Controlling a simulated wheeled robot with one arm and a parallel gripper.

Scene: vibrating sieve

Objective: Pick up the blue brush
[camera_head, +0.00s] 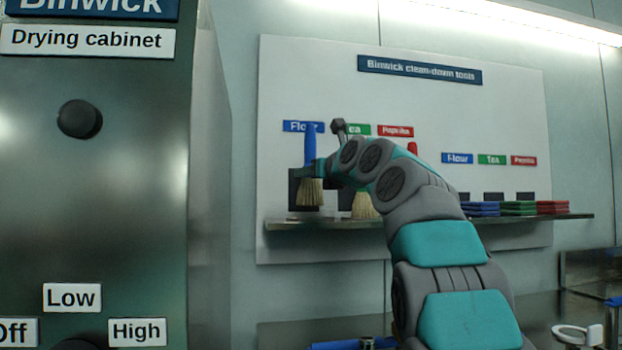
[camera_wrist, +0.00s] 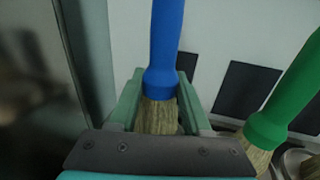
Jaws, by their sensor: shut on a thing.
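The blue brush (camera_head: 310,148) stands upright, bristles down, under the blue "Flour" label at the left of the tool board. My gripper (camera_head: 318,168) is at its lower handle, just above the pale bristles. In the wrist view the blue brush (camera_wrist: 164,50) rises between the two green fingers of my gripper (camera_wrist: 160,92), which are shut on it around the base of the handle. The lower bristles are hidden by the gripper body in the wrist view. In the head view the brush is in front of its dark backing, and I cannot tell whether its bristles touch the shelf.
A green brush (camera_wrist: 284,95) stands close on the right. A red brush (camera_head: 413,148) is mostly hidden behind my arm. The shelf (camera_head: 290,225) runs below, with blue (camera_head: 482,209), green (camera_head: 518,208) and red cloths (camera_head: 552,207) at right. The drying cabinet (camera_head: 100,200) fills the left.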

